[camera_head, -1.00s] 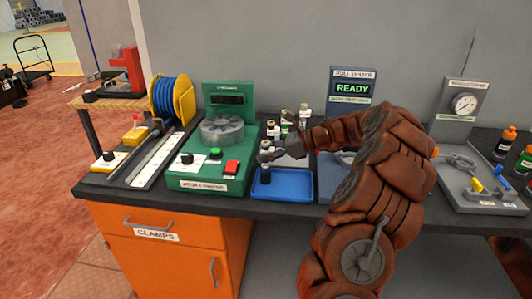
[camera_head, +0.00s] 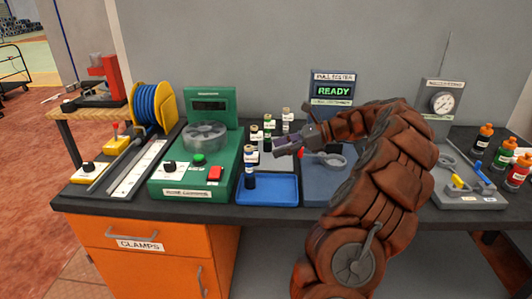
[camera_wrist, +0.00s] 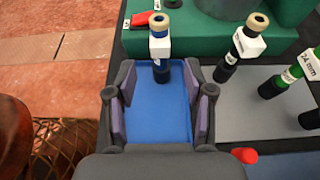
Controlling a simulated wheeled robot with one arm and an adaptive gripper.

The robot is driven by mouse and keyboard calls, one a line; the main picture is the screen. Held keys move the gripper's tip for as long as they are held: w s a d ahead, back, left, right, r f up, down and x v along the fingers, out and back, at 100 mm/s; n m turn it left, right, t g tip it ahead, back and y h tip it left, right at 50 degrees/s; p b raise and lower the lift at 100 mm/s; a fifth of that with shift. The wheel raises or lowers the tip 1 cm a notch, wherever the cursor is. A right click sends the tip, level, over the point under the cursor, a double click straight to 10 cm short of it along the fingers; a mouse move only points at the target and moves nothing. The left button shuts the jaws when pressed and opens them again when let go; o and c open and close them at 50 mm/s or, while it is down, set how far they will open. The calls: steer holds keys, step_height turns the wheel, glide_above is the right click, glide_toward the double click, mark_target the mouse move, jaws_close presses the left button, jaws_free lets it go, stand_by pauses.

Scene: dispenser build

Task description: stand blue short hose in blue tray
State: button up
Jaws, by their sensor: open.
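A short black hose (camera_head: 250,182) with a white label stands upright in the left part of the blue tray (camera_head: 282,198). In the wrist view the hose (camera_wrist: 161,73) shows a blue band under its tan top end, and it stands near the far edge of the blue tray (camera_wrist: 160,118). My gripper (camera_head: 276,149) is above the tray, to the right of the hose and apart from it. In the wrist view my gripper (camera_wrist: 160,92) is open and empty, its fingers spread over the tray with the hose beyond them.
Several other labelled hoses, one a black hose (camera_wrist: 226,70), stand on the grey plate (camera_wrist: 262,92) beside the tray. The green machine (camera_head: 190,184) is left of the tray. The pull tester (camera_head: 331,92) and its grey base are to the right.

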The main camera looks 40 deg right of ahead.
steer(key=s+a+r+n+g, duration=0.1)
steer(key=a+n+g, duration=0.25)
steer(key=a, duration=0.55)
steer(key=s+a+r+n+g, duration=0.15)
steer(key=a+n, duration=0.25)
steer(key=a, duration=0.4)
steer(key=s+a+f+n+g+h, duration=0.2)
steer(key=s+a+n+g, duration=0.35)
steer(key=a, duration=0.75)
steer(key=s+a+f+n+h, duration=0.2)
steer(key=s+a+n, duration=0.15)
steer(key=s, duration=0.35)
steer(key=s+a+f+n+h, duration=0.2)
steer(key=s+n, duration=0.2)
steer(key=s, duration=0.3)
steer(key=s+d+f+n+h, duration=0.2)
steer(key=s, duration=0.3)
steer(key=s+d+f+n+h, duration=0.2)
steer(key=s+f+n, duration=0.1)
steer(key=s, duration=0.3)
steer(key=shift+d+n, duration=0.15)
steer(key=shift+n, duration=0.2)
steer(key=shift+s, duration=0.1)
